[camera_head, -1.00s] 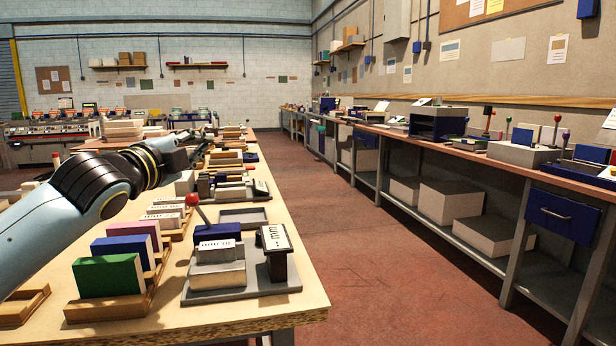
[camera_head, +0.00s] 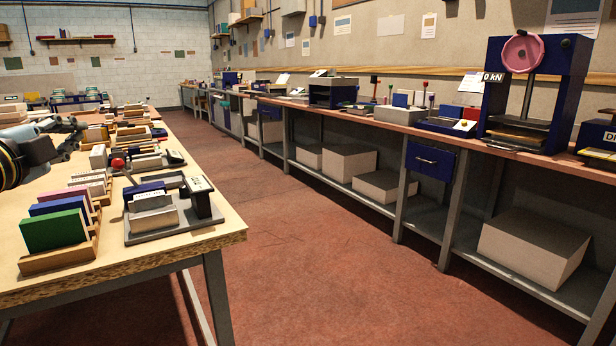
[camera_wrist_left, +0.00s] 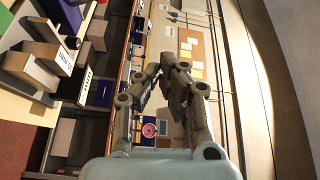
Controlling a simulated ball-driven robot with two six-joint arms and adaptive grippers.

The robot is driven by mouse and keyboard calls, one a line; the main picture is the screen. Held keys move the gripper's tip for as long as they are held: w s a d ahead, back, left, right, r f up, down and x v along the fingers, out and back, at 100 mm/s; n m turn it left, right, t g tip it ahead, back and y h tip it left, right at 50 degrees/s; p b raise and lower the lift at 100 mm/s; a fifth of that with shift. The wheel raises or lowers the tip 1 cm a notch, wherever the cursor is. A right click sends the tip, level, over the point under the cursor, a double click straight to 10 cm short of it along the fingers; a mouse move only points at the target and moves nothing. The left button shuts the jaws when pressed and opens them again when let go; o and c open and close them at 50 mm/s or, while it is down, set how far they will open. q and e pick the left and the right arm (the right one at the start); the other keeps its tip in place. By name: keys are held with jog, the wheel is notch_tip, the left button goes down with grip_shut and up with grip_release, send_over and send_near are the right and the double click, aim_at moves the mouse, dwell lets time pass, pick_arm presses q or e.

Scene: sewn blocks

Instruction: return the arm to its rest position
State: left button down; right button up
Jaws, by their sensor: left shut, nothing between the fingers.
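My left arm comes in at the left edge of the head view, with its black and yellow wrist joint cut off by the frame. My left gripper (camera_head: 66,132) is above the near workbench (camera_head: 225,236), close to the left edge. In the left wrist view my left gripper (camera_wrist_left: 172,72) shows its fingertips together, with nothing between them. My right gripper is in no view.
The near bench holds a green block (camera_head: 54,230) in a wooden rack and a grey fixture (camera_head: 168,224) with a red-knobbed lever. A long bench (camera_head: 446,139) runs along the right wall with a blue press (camera_head: 560,85). The red floor between is clear.

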pick_arm(q)
jog(key=s+d+f+n+g, duration=0.25)
jog(key=s+f+n, duration=0.2)
jog(key=f, duration=0.35)
jog(key=s+d+f+n+g, duration=0.2)
jog(key=s+f+n+g, duration=0.15)
jog(key=s+f, duration=0.4)
jog(key=s+d+f+n+g, duration=0.3)
jog(key=s+f+g, duration=0.25)
jog(key=s, duration=0.55)
jog(key=s+d+f+n+g, duration=0.35)
jog(key=s+f, duration=0.35)
jog(key=s, duration=0.5)
jog(key=s+a+f+g, duration=0.1)
jog(key=s+a+f, duration=0.1)
jog(key=f, duration=1.2)
jog(key=s+a+f+g, duration=0.1)
jog(key=f, duration=1.3)
jog(key=s+a+f, duration=0.1)
jog(key=s+f, duration=1.1)
jog(key=s, duration=0.5)
jog(key=shift+f+n+g, duration=0.3)
jog(key=shift+f+n, duration=0.05)
jog(key=shift+f, duration=0.05)
